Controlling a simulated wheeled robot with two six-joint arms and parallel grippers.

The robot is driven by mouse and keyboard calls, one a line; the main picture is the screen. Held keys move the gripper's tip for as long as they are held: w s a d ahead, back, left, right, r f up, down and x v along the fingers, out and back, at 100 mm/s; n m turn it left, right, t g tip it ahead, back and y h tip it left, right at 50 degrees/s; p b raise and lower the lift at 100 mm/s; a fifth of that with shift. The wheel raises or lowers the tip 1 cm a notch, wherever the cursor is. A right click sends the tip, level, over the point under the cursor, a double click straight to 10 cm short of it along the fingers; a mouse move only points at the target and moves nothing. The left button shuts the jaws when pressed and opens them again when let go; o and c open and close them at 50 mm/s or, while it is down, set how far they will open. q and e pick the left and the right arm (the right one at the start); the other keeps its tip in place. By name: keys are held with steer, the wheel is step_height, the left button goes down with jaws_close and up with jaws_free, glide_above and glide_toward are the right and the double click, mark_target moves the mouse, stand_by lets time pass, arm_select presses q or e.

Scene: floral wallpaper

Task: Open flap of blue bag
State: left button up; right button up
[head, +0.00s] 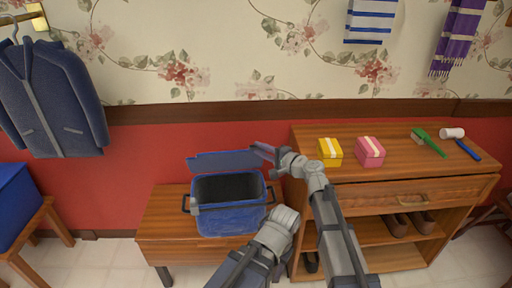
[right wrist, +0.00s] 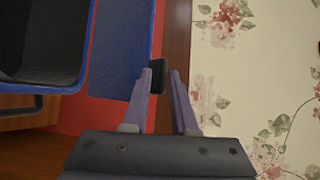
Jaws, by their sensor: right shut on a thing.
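The blue bag (head: 228,220) stands on a wooden bench, and its dark inside shows from above. Its flap (head: 222,160) is raised at the back, clear of the opening. The bag also shows at the left of the right wrist view (right wrist: 85,40), with the flap (right wrist: 120,45) beside its opening. My right gripper (head: 263,151) is at the flap's right end. In the right wrist view, its purple fingers (right wrist: 160,90) are shut on the flap's small black tab (right wrist: 157,80). My left gripper is not in view.
The bench (head: 160,215) has bare top left of the bag. A jacket (head: 50,95) hangs at left.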

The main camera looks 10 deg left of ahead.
steer(key=w+a+r+m+g+h+p, duration=0.1)
steer(key=w+r+p, duration=0.3)
steer(key=p, duration=0.5)
steer(key=w+a+g+h, duration=0.1)
steer(key=w, duration=0.1)
steer(key=shift+w+a+m, duration=0.3)
steer(key=shift+w+a, duration=0.05)
steer(key=w+a+m+g+h+p, duration=0.1)
steer(key=w+a+g+p, duration=0.1)
steer(key=w+p, duration=0.2)
steer(key=shift+w+a+r+g+h, duration=0.15)
steer(key=shift+w+g+h, duration=0.2)
steer(key=shift+w, duration=0.75)
steer(key=shift+w+a+f+m+g+h+p, duration=0.2)
steer(key=shift+w+m+g+p, duration=0.1)
steer(key=shift+w, duration=0.2)
steer(key=shift+w+a+f+m+g+h+p, duration=0.1)
steer(key=shift+w+a+m+g+p, duration=0.15)
steer(key=shift+w, duration=0.25)
